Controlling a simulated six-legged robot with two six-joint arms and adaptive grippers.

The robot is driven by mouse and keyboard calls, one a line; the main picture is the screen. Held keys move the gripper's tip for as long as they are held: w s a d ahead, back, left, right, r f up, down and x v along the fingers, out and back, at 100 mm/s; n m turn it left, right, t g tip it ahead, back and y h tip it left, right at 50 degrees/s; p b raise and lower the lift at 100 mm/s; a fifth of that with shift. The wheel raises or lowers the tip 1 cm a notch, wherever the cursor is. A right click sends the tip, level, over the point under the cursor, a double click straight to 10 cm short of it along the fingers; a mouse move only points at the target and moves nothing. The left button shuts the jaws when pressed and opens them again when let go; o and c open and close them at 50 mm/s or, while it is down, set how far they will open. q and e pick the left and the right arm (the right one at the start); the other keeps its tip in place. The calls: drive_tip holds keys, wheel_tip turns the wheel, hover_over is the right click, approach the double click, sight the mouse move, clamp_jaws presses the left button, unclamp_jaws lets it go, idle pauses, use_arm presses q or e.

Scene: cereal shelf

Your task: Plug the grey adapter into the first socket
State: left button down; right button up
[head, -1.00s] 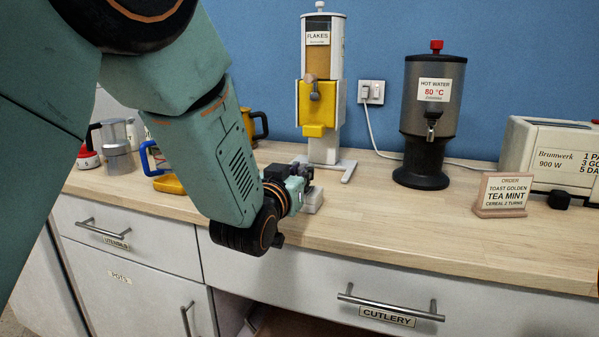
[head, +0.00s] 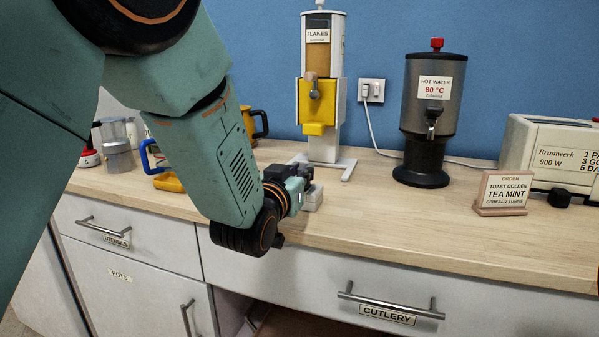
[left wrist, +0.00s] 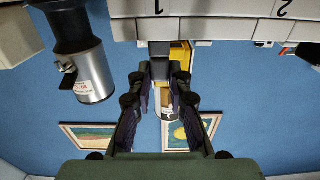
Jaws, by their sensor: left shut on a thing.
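My left gripper (head: 306,179) is low over the counter, with its arm coming in from the left. In the left wrist view, which is upside down, its fingers (left wrist: 160,84) are shut on the grey adapter (left wrist: 160,70). A pale strip numbered 1 and 2 (left wrist: 215,28) crosses the top of that view. The adapter's far end lies in line with the number 1 and close to the strip; I cannot tell whether it is inserted. In the head view, a pale block end (head: 313,199) shows beside the gripper; the arm hides the rest. My right gripper is not in view.
The flakes dispenser (head: 321,60) stands behind the gripper, its foot on the wooden counter (head: 400,226). The hot water urn (head: 427,110), order sign (head: 503,192) and toaster (head: 560,150) stand to the right. A white cable runs from the wall outlet (head: 371,90).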

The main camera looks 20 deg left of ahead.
use_arm(q)
drive_tip(key=shift+f+b, duration=0.55)
drive_tip(key=shift+f, duration=0.3)
drive_tip(key=c, duration=1.2)
unclamp_jaws()
drive_tip(key=shift+s, duration=0.15)
drive_tip(key=s, duration=1.1)
drive_tip(key=shift+s+a, duration=0.25)
drive_tip(key=shift+s, duration=0.15)
